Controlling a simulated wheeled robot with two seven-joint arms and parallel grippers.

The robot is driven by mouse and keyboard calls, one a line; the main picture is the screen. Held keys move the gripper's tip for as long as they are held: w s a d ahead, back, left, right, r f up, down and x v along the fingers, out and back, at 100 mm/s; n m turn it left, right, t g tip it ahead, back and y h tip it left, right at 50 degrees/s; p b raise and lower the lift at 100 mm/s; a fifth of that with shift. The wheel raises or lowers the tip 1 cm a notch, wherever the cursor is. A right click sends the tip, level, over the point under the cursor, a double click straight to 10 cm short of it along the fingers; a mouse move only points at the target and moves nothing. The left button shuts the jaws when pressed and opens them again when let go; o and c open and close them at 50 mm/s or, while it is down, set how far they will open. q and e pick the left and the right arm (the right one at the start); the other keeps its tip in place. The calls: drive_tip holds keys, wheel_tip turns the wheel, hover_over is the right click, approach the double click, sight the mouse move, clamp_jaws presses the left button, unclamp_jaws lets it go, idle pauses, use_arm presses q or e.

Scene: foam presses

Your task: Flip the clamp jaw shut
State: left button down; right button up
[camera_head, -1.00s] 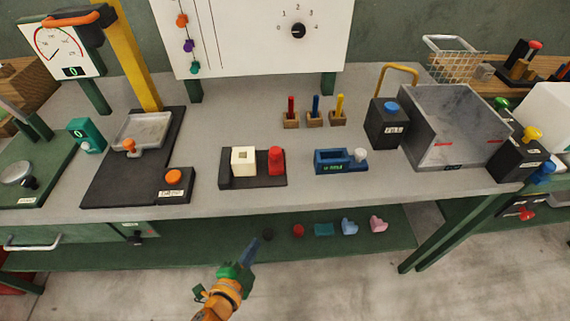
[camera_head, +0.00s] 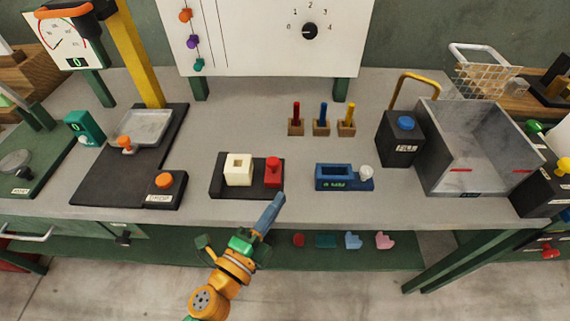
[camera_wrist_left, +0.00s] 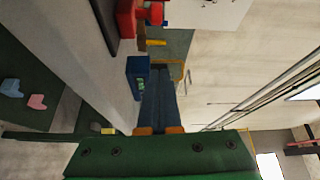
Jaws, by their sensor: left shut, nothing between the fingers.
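A black base plate (camera_head: 222,192) lies near the bench's front edge. It carries a cream block (camera_head: 238,170) with a square hole and, to its right, an upright red part (camera_head: 273,171), which looks like the clamp jaw; it stands beside the block, not over it. The red part also shows at the top of the left wrist view (camera_wrist_left: 128,18). My left gripper (camera_head: 276,199) is shut and empty, its blue fingers just in front of and below the red part, apparently apart from it. The fingers also show in the left wrist view (camera_wrist_left: 160,85). My right gripper is out of view.
A blue box (camera_head: 333,184) with a white knob stands right of the plate. Three small wooden blocks with coloured pegs (camera_head: 321,127) stand behind. A black press base (camera_head: 95,185) is at left, a grey bin (camera_head: 470,185) at right. Foam shapes lie on the lower shelf (camera_head: 340,256).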

sight(280, 180)
use_arm(q)
drive_tip(key=p+x, duration=0.1)
drive_tip(key=x, duration=0.8)
drive_tip(key=shift+w+r, duration=0.1)
drive_tip(key=shift+w, duration=0.05)
drive_tip(key=a, duration=0.3)
drive_tip(key=shift+w+a+f, duration=0.1)
drive_tip(key=shift+w+f, duration=0.15)
drive_tip(key=shift+w, duration=0.05)
drive_tip(key=shift+a, duration=0.35)
drive_tip(key=a, duration=0.4)
drive_tip(key=shift+a, duration=0.4)
drive_tip(key=shift+d, duration=0.1)
